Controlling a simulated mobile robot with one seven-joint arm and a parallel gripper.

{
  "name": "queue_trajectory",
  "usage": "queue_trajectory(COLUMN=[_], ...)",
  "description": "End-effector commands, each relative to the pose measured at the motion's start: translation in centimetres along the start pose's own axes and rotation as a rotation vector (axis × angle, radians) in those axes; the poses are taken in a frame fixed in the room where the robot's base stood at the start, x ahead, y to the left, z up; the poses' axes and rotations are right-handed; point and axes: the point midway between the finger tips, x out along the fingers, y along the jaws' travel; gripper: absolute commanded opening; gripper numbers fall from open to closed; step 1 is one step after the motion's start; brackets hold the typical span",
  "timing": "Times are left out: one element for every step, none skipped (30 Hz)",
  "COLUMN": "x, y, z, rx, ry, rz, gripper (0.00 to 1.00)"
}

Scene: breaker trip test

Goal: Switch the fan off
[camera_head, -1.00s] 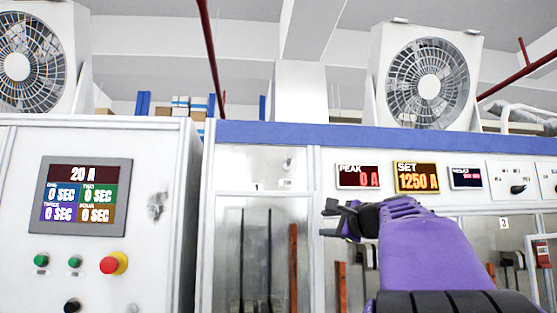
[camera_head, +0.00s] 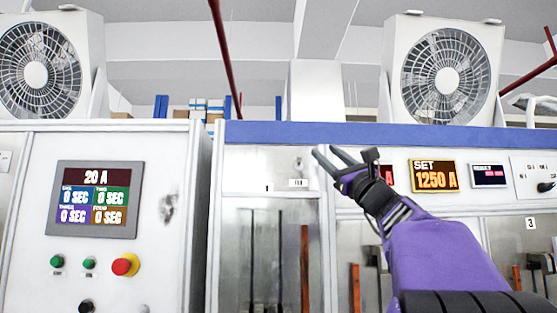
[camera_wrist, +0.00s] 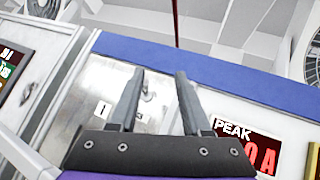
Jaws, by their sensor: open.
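Two white box fans with round grilles stand on top of the cabinets, the left fan (camera_head: 36,75) and the right fan (camera_head: 446,82). A small metal fitting, perhaps a switch (camera_head: 298,164), sits on the pale upper panel above a small white label; its position is unclear. In the wrist view this fitting (camera_wrist: 148,90) shows between the fingers. My gripper (camera_head: 330,153) is open and empty, in front of the panel to the right of the fitting, fingers pointing up and left. The wrist view shows both fingers of my gripper (camera_wrist: 160,75) apart. I see no contact.
The left cabinet carries a display (camera_head: 97,199), green buttons (camera_head: 57,261) and a red button (camera_head: 125,265). An amber SET display (camera_head: 434,176) and a black knob (camera_head: 545,187) are to the right. My arm partly covers the PEAK display (camera_wrist: 245,145).

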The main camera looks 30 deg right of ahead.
Motion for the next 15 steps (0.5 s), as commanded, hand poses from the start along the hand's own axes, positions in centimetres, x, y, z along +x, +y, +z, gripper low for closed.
queue_trajectory(x=[1.0, 1.5, 2.2, 2.7, 3.2, 3.9, 4.3, 4.8, 5.4, 5.9, 6.2, 6.7, 7.2, 7.7, 8.2], y=[0.3, 0.5, 0.7, 0.9, 1.1, 1.3, 1.6, 1.7, 1.9, 2.1, 2.3, 2.5, 2.5, 2.4, 2.4], z=[-0.7, -1.1, -1.6, -2.0, -2.4, -3.0, -3.4, -3.7, -4.3, -4.5, -4.9, -5.3, -5.3, -5.1, -5.1], rx=[0.006, 0.006, 0.006, 0.006, 0.005, 0.006, 0.006, 0.005, 0.005, 0.004, 0.005, 0.003, 0.002, 0.001, 0.0], ry=[0.0, 0.0, 0.0, 0.0, 0.0, 0.0, 0.0, 0.0, 0.001, 0.0, 0.0, 0.001, 0.0, -0.001, -0.001], rz=[0.001, 0.001, 0.001, 0.002, 0.001, 0.001, 0.002, 0.001, 0.001, 0.002, 0.002, 0.001, 0.001, 0.001, 0.001], gripper=[0.48, 0.48, 0.48, 0.48, 0.48, 0.48, 0.48, 0.48, 0.48, 0.48, 0.48, 0.48, 0.48, 0.48, 0.48])
